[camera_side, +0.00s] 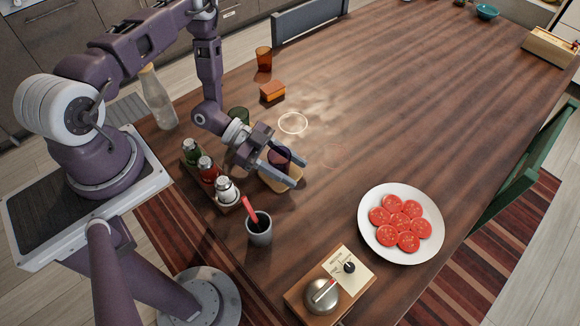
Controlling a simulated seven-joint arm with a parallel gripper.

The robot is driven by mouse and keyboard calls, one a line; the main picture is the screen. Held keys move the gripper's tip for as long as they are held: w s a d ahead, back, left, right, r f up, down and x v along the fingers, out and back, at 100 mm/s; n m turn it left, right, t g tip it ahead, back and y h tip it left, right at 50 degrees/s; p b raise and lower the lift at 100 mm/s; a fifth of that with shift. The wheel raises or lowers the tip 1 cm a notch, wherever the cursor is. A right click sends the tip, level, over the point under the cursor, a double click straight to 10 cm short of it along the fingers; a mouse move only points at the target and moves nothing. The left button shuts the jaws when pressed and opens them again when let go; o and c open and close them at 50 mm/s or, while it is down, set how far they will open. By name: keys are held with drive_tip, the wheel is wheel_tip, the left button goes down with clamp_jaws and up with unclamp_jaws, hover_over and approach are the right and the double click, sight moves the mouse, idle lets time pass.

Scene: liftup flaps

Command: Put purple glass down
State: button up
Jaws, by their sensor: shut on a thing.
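The purple glass (280,155) is a small dark translucent tumbler at the left part of the wooden table. My gripper (292,170) is shut on it, with a finger on each side. The glass is over or on a yellowish flat thing (291,182), partly hidden by the glass and fingers. I cannot tell whether the glass touches it or is held just above.
A bottle rack (228,207), a grey cup with a red utensil (259,237) and a green glass (238,114) stand close by. The table's middle is clear.

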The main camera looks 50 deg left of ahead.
drive_tip(key=o, duration=1.5)
drive_tip(key=shift+f, duration=0.1)
drive_tip(key=shift+c, duration=0.2)
